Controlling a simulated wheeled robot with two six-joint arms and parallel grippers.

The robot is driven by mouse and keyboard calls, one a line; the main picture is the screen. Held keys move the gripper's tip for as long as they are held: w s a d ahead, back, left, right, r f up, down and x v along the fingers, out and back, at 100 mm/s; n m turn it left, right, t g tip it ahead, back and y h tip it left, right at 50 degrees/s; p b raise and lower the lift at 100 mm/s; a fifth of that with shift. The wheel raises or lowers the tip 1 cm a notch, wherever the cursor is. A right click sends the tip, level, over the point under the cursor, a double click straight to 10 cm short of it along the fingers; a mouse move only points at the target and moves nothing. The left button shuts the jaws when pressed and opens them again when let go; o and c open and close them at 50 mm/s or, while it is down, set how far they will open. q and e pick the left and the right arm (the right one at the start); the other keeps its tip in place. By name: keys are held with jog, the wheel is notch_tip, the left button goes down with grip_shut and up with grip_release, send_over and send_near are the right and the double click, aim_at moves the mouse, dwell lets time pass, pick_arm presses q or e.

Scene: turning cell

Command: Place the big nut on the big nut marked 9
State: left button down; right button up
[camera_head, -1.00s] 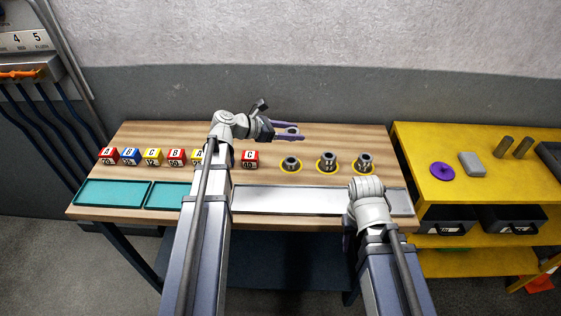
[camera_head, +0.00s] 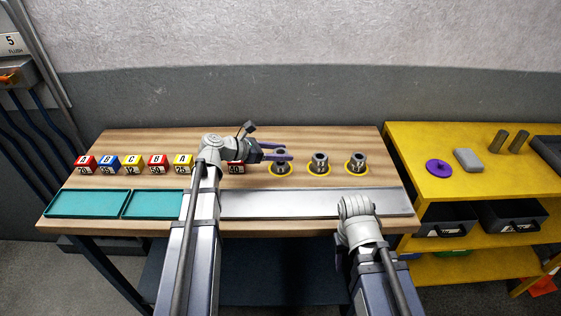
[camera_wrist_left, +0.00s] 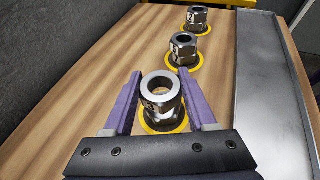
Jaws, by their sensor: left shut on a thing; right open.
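My left gripper (camera_head: 277,152) is shut on a steel big nut (camera_wrist_left: 177,97), seen from above between the purple fingers in the left wrist view. The held nut is over the leftmost big nut (camera_head: 281,169) on its yellow ring. The two look lined up; I cannot tell whether they touch. Small marks show on the nuts, but I cannot read which is 9.
Several lettered cubes (camera_head: 134,162) stand in a row at left, the last partly hidden by my left arm. Teal trays (camera_head: 88,203) and a long grey metal tray (camera_head: 300,203) lie along the front. A yellow bench (camera_head: 400,150) adjoins on the right.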

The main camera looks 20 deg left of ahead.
pick_arm(q)
jog(key=shift+f+b, duration=0.45)
jog(key=shift+f, duration=0.5)
pick_arm(e)
jog(key=shift+f, duration=0.95)
pick_arm(q)
jog(key=shift+f, duration=0.15)
jog(key=shift+c, duration=1)
grip_release()
pick_arm(e)
jog(key=shift+f, duration=0.15)
pick_arm(q)
jog(key=shift+r, duration=0.3)
jog(key=p+v, duration=0.4)
jog(key=v, duration=0.6)
jog(key=shift+s+a, duration=0.15)
jog(key=shift+a, duration=0.1)
jog(key=shift+s+a+r, duration=0.2)
jog(key=shift+s+a, duration=0.2)
jog(key=shift+a, duration=0.1)
pick_arm(e)
jog(key=shift+r, duration=2.45)
pick_arm(q)
jog(key=shift+s, duration=0.1)
pick_arm(e)
jog(key=shift+s, duration=0.1)
